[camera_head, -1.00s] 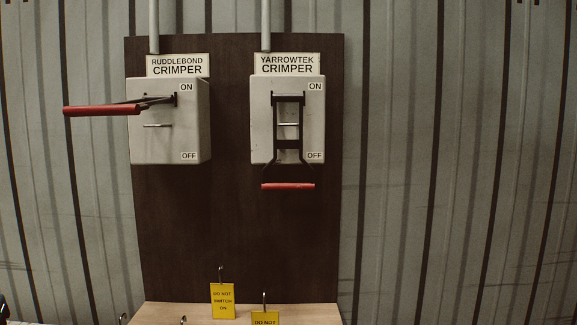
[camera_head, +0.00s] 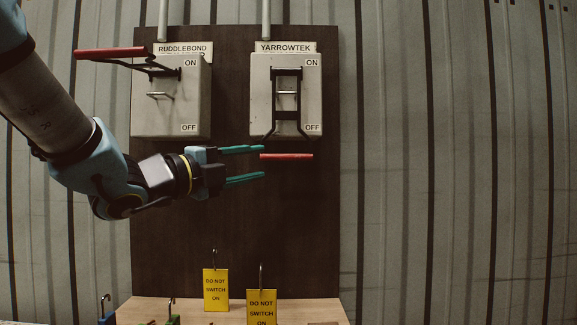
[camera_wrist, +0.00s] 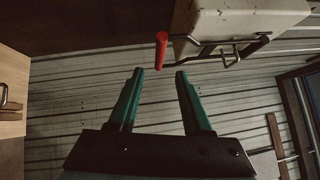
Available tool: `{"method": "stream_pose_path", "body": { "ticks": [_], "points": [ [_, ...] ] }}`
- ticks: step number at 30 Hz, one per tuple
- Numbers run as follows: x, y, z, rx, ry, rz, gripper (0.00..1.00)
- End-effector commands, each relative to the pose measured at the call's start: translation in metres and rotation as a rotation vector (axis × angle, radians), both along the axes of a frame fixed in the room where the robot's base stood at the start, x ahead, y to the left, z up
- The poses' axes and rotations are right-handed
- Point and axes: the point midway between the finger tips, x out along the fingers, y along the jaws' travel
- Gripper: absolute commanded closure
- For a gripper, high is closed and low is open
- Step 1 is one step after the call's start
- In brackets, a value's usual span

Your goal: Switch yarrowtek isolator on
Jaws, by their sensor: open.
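The Yarrowtek isolator (camera_head: 260,95) is a grey box on the dark board, right of the Ruddlebond one. Its black lever hangs down past the OFF label, ending in a red handle bar (camera_head: 287,156). My gripper (camera_head: 262,164) has teal fingers, open and empty, with tips by the left end of the red bar. In the head view one finger is above the bar's height and one below; contact cannot be told. In the wrist view the red bar (camera_wrist: 161,50) shows beyond the fingertips (camera_wrist: 159,72), near the left finger, with the grey box (camera_wrist: 240,22) behind.
The Ruddlebond isolator (camera_head: 170,115) is at left, its red handle (camera_head: 110,53) sticking out above my arm. Yellow "do not switch on" tags (camera_head: 215,290) and small padlocks (camera_head: 106,311) are on the wooden shelf (camera_head: 225,310) below. The board under the Yarrowtek box is clear.

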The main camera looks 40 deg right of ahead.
Motion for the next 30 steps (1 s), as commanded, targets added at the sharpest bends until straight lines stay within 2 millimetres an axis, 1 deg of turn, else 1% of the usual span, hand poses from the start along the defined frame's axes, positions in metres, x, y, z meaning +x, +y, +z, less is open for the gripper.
{"method": "stream_pose_path", "body": {
  "ticks": [1,9,12,15,21,28,29,30],
  "points": [
    [0.000,-0.008,0.003,0.001,0.003,-0.003,0.50],
    [0.006,-0.058,0.010,0.002,0.007,0.000,0.50],
    [0.007,-0.074,0.012,0.003,0.008,0.000,0.50],
    [0.009,-0.085,0.013,0.002,0.007,0.003,0.50],
    [0.010,-0.095,0.014,0.001,0.007,0.004,0.50],
    [0.010,-0.095,0.013,0.002,0.007,0.004,0.50],
    [0.010,-0.095,0.013,0.002,0.007,0.004,0.52],
    [0.010,-0.095,0.013,0.002,0.007,0.004,0.56]
  ]
}}
